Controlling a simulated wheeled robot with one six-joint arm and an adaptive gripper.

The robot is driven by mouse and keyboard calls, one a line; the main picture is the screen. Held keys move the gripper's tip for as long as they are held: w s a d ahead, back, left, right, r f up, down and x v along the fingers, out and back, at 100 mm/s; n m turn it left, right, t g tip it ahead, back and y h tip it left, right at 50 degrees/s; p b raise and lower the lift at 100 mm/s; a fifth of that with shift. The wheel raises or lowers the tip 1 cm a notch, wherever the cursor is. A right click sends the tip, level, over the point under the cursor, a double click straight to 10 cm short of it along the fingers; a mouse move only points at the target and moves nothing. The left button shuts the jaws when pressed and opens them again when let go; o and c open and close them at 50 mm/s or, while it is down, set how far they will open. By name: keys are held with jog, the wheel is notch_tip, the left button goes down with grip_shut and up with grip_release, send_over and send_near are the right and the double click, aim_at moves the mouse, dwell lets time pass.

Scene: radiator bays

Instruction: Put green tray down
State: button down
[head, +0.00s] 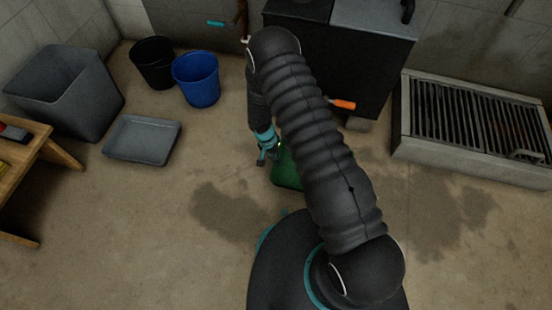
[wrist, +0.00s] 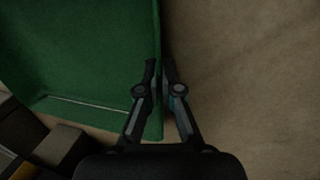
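The green tray (head: 285,172) is in the middle of the head view, mostly hidden behind my arm. In the wrist view the green tray (wrist: 80,50) fills the upper left, with its right wall running up between my fingers. My gripper (wrist: 160,72) is closed on that wall, one finger inside the tray and one outside. In the head view my gripper (head: 266,155) is at the tray's left side. The inside of the tray that shows looks empty. I cannot tell whether the tray touches the floor.
A grey shallow tray (head: 142,140), a large grey bin (head: 68,90), a blue bucket (head: 197,80) and a black bucket (head: 153,62) stand at left. A wooden bench (head: 25,160) is at the left edge. A black cabinet (head: 340,60) and a grated basin (head: 475,125) stand behind and right. Damp-stained floor lies between.

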jog(key=c, duration=1.3)
grip_release()
